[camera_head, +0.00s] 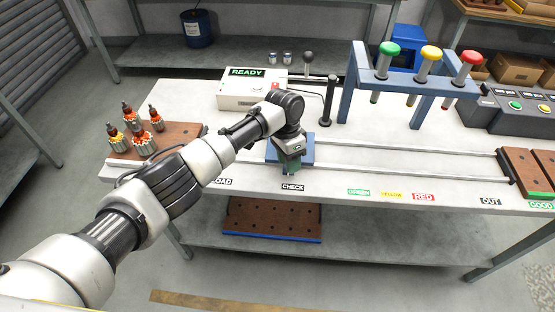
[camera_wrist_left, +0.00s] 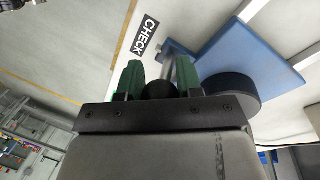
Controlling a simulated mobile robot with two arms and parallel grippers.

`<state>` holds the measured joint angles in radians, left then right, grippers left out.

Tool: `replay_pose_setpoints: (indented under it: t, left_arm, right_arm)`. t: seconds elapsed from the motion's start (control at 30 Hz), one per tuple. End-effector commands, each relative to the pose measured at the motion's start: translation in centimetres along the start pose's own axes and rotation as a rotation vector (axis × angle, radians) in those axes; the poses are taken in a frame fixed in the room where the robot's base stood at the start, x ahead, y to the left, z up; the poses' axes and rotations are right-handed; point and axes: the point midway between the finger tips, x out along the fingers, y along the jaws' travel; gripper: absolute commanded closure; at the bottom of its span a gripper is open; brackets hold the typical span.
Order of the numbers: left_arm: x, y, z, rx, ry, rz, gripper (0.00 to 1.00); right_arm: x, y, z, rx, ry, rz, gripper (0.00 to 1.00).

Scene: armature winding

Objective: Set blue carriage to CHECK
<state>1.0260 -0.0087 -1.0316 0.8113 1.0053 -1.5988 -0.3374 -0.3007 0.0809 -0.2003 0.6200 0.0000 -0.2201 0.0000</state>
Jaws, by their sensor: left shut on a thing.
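The blue carriage (camera_head: 306,157) sits on the rails of the white bench, just behind the CHECK label (camera_head: 292,187). My left gripper (camera_head: 291,170) reaches down at the carriage's front edge and covers part of it. In the left wrist view, the green fingers of my left gripper (camera_wrist_left: 159,80) are shut on the dark knob (camera_wrist_left: 160,90) of the carriage's handle. A metal rod runs from the knob to the blue plate (camera_wrist_left: 250,60), which carries a black round part (camera_wrist_left: 232,94). The CHECK label (camera_wrist_left: 146,36) lies beside it. My right gripper is in neither view.
The rails (camera_head: 430,151) run clear to the right toward the OUT label (camera_head: 490,201). A blue frame (camera_head: 358,90) with green, yellow and red knobs stands behind them. A brown board with several armatures (camera_head: 181,130) lies left. The READY box (camera_head: 253,91) stands behind.

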Motion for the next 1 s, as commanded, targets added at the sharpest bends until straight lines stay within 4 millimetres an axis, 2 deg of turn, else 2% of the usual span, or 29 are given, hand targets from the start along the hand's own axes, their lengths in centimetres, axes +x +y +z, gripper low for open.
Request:
replay_pose_setpoints:
  t: [0.67, 0.7, 0.87, 1.0]
  left_arm:
    - [-0.01, 0.42, -0.77, -0.002, -0.002, -0.003, 1.00]
    - [-0.01, 0.42, -0.77, -0.002, -0.001, -0.003, 0.63]
    - [0.01, 0.43, -0.76, -0.001, -0.001, -0.002, 0.40]
    - [0.04, 0.44, -0.76, -0.001, -0.001, -0.002, 0.40]
  right_arm:
    - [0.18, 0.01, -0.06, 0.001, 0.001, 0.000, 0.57]
    - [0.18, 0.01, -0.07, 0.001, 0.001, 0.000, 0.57]
    - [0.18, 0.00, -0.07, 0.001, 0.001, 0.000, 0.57]
    - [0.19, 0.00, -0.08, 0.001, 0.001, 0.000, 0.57]
